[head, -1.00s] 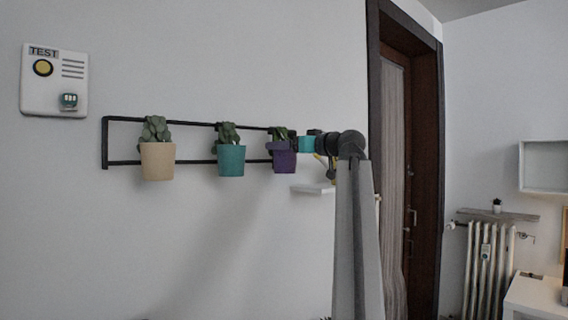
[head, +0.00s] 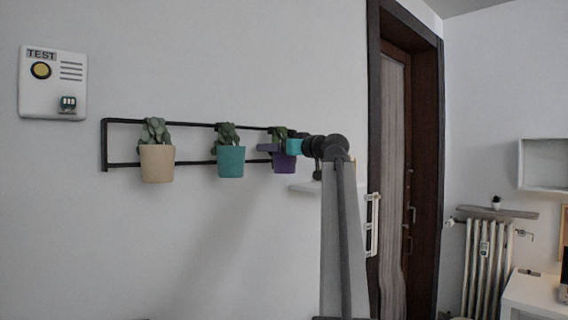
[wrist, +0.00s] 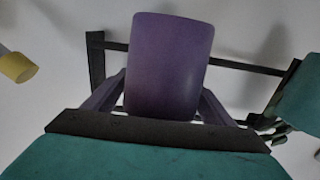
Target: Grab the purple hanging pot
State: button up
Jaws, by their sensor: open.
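The purple hanging pot (head: 285,163), with a green plant, hangs at the right end of a black wall rack (head: 165,121). In the wrist view the purple pot (wrist: 168,65) fills the middle, with a purple-grey finger on each side of its lower end. My gripper (head: 268,148) is open. In the head view its fingers cross the upper part of the pot and hide some of it. I cannot tell whether the fingers touch the pot.
A teal pot (head: 231,161) and a beige pot (head: 157,163) hang to the left on the same rack. The teal pot also shows at the right of the wrist view (wrist: 298,100).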

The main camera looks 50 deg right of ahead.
aim_at(277, 137)
jog(key=shift+c, duration=0.4)
jog(key=c, duration=1.4)
jog(key=shift+r, duration=0.2)
jog(key=shift+r, duration=1.55)
jog(key=shift+s+a+r+p, duration=0.25)
jog(key=shift+s+a+p, duration=0.2)
jog(key=shift+s+a, duration=1.45)
jog(key=shift+s+a+r+p, duration=0.4)
jog(key=shift+s+a, duration=0.85)
jog(key=shift+a, duration=1.2)
jog(key=shift+s+a+r+p, duration=0.15)
jog(key=shift+s+a+p, duration=0.4)
jog(key=shift+s+a, duration=1.35)
